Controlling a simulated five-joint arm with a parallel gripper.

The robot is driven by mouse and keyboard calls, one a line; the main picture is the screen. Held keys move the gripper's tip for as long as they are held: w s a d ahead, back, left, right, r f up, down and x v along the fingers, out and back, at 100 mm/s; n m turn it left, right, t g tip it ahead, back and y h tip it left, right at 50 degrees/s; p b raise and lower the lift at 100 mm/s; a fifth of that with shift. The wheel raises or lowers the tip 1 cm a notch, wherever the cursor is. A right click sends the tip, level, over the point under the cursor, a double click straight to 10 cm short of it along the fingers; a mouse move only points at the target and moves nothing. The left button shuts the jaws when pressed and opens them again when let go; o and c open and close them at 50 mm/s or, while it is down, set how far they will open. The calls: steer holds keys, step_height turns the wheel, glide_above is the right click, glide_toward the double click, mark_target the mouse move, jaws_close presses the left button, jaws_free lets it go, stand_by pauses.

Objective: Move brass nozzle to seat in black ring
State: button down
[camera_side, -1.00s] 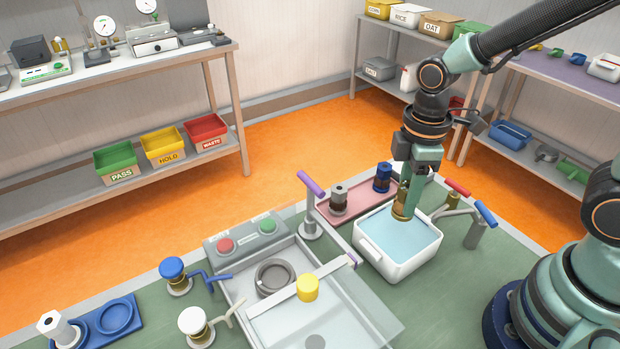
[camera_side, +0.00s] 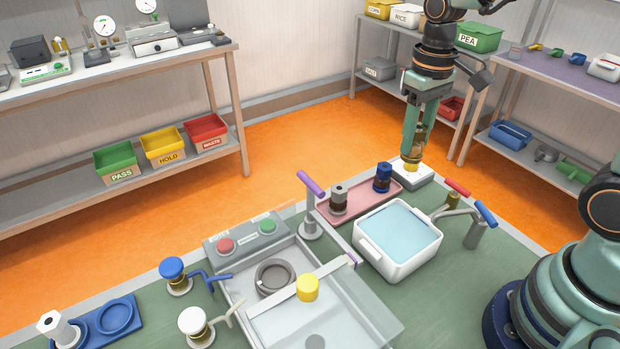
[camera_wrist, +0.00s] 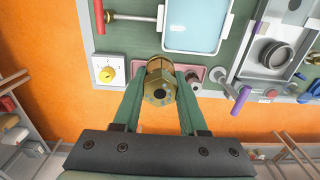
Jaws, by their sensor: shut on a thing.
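My gripper (camera_side: 413,152) is shut on the brass nozzle (camera_side: 417,137) and holds it up at the back right of the bench. In the wrist view, the nozzle (camera_wrist: 159,88) shows its hexagonal end between my two green fingers. The black ring (camera_side: 275,277) lies in the grey tray at the front middle, well to the left of my gripper and apart from it. The ring also shows in the wrist view (camera_wrist: 274,53), at the right. Nothing sits in the ring's opening.
A white water basin (camera_side: 399,262) stands between my gripper and the ring. A white box with a yellow knob (camera_side: 411,168) is below the gripper. A pink tray (camera_side: 362,203) holds two nozzles. A purple-handled post (camera_side: 311,205) rises behind the grey tray.

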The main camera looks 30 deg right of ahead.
step_height(320, 180, up, 5)
steer(key=shift+f, duration=0.1)
steer(key=shift+w+a+r, duration=0.2)
steer(key=shift+a, duration=0.4)
steer(key=w+a+n, duration=0.2)
steer(key=a+n, duration=0.3)
steer(key=a, duration=1.1)
steer(key=n, duration=0.4)
glide_above(275, 278)
steer(key=shift+f, duration=7.65)
steer(key=shift+f, duration=1.05)
